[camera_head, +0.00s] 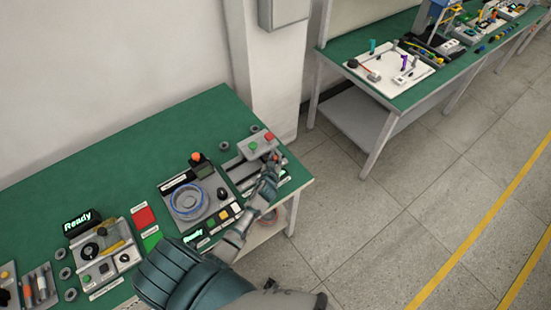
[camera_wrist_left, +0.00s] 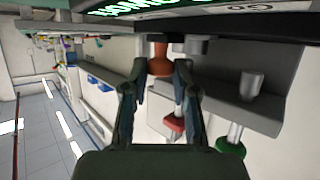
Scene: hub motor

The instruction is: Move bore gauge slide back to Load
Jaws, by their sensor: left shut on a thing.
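The bore gauge station stands at the right end of the green bench. Its grey box carries a green button (camera_head: 253,145) and a red button (camera_head: 269,136). My left gripper (camera_head: 272,166) is at the station's right side, next to the box, and largely covers the slide. In the left wrist view, my left gripper (camera_wrist_left: 159,74) is shut on an orange-brown knob (camera_wrist_left: 160,52), with one finger on each side. The red button (camera_wrist_left: 173,123) and green button (camera_wrist_left: 230,149) show below. The slide's body and the Load mark cannot be made out.
A "Ready" display (camera_head: 82,222), a red pad (camera_head: 144,216) and a green pad (camera_head: 152,239) lie further left. A second bench (camera_head: 395,75) stands beyond a floor gap.

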